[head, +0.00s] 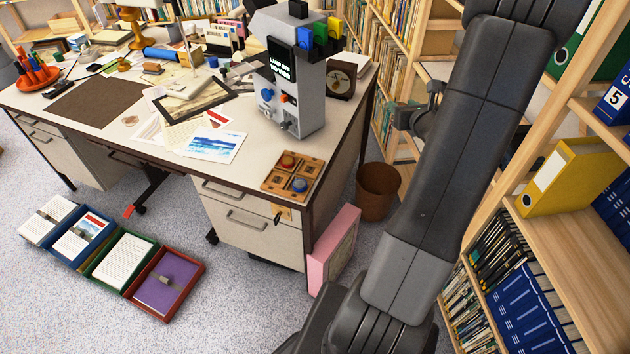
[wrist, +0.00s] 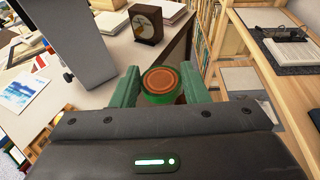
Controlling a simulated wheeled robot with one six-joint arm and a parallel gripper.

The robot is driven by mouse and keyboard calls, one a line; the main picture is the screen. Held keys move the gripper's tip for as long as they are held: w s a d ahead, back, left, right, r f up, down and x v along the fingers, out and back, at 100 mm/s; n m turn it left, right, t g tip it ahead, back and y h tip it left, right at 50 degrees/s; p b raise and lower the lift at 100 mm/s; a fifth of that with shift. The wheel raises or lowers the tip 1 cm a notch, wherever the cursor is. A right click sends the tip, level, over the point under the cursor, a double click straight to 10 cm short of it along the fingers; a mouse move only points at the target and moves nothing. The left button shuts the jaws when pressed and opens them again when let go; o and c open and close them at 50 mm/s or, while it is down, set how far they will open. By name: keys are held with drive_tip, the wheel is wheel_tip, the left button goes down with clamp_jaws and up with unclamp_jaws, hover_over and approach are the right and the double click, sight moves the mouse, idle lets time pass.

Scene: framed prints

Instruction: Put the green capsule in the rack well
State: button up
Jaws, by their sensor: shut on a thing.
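The green capsule (wrist: 160,98) is between the two green fingers of my gripper (wrist: 165,88) in the wrist view. Its round orange-brown top faces the camera, with a green rim around it. My gripper is shut on it, and the capsule is clear of the desk. The wooden rack (head: 272,186) lies flat near the right front corner of the desk in the head view. A red-topped capsule (head: 288,160) and a blue capsule (head: 299,185) sit in it. Its other places look empty, but they are small. The rack does not show clearly in the wrist view.
A tall grey machine (head: 300,95) stands on the desk (head: 235,165) behind the rack. A dark clock (head: 341,80) is beside it. A brown bin (head: 378,190) stands on the floor right of the desk. Bookshelves (head: 570,255) close off the right side.

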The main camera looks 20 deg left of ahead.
drive_tip(key=s+a+f+n+g+y+b, duration=0.35)
drive_tip(key=a+f+b, duration=0.35)
drive_tip(key=a+b, duration=0.4)
drive_tip(key=n+g+y+b, duration=0.3)
drive_tip(key=n+g+b, duration=0.2)
drive_tip(key=b, duration=0.4)
hover_over(313, 172)
wheel_tip(313, 172, down, 6)
wheel_tip(313, 172, down, 9)
drive_tip(key=b, duration=0.3)
drive_tip(key=shift+f+b, duration=0.15)
drive_tip(key=shift+b, duration=0.15)
drive_tip(key=shift+f, duration=0.15)
drive_tip(key=o, duration=0.7)
